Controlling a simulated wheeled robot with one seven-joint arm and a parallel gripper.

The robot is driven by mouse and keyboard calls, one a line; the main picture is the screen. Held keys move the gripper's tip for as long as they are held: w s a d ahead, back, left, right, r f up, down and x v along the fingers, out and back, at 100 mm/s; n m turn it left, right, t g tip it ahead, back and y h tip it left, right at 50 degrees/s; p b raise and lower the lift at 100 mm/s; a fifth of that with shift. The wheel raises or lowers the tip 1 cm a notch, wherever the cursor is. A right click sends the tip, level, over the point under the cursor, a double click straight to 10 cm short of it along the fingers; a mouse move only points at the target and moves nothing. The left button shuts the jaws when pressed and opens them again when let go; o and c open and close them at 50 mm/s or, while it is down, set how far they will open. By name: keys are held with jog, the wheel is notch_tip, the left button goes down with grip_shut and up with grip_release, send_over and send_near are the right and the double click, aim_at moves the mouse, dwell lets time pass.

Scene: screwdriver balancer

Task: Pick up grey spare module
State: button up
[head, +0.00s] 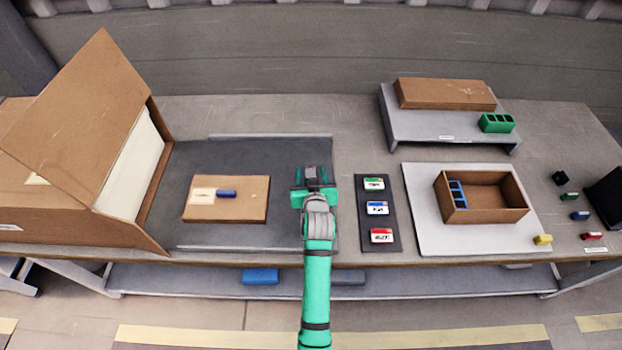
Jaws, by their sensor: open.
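My gripper (313,178) is over the right part of the dark grey mat (290,157), pointing away from me, and is open. A small dark grey piece shows around its jaws; I cannot tell whether it is part of the gripper or a separate thing. A flat grey block (348,278) lies on the lower shelf under the bench, just right of my arm, well below and nearer than the gripper. I cannot tell whether this block is the grey spare module. No other clearly grey module shows.
A brown board with a blue piece (227,194) lies left of the gripper. A dark strip with labelled modules (376,209) is right. Beyond are an open brown box (505,213), a raised shelf (430,126) and small coloured blocks. A large open case (90,130) stands left.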

jog(key=c, duration=1.2)
